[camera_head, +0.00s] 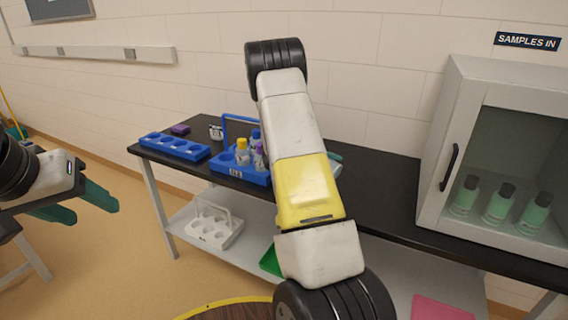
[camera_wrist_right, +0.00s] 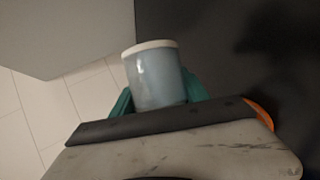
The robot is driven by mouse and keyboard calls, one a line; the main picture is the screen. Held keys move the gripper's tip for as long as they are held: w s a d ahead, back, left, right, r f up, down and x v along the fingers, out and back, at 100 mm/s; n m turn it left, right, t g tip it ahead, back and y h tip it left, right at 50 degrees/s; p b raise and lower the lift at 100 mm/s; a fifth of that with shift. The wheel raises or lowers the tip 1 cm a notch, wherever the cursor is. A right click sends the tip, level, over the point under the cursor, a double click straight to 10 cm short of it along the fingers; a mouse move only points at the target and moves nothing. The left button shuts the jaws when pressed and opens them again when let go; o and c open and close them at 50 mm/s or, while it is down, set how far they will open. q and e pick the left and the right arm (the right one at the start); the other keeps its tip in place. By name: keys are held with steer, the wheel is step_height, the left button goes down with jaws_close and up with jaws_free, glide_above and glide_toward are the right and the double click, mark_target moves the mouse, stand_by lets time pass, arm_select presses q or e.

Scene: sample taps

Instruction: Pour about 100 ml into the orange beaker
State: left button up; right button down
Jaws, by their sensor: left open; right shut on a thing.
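In the right wrist view my right gripper (camera_wrist_right: 158,98) is shut on a pale blue-grey cup (camera_wrist_right: 155,80) with a whitish rim. Its green fingers show on both sides of the cup. I cannot tell how much is in it. A curved orange edge (camera_wrist_right: 263,112) shows behind the gripper body at the right; I cannot tell whether it belongs to the orange beaker. No orange beaker is clearly seen in the head view. There my right arm crosses the middle and its gripper is hidden. My left gripper (camera_head: 96,211) is open and empty over the floor at the left.
The black bench (camera_head: 388,190) runs along the wall. A blue rack (camera_head: 175,147) and a blue carrier (camera_head: 256,176) with bottles stand on its left. A white cabinet (camera_head: 470,75) with several green bottles stands right. A white carrier (camera_head: 213,240) is on the lower shelf.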

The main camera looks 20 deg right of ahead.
steer(key=shift+w+r+n+p, duration=0.1)
steer(key=shift+r+n+p, duration=0.3)
steer(key=shift+r, duration=0.1)
stand_by(1.6)
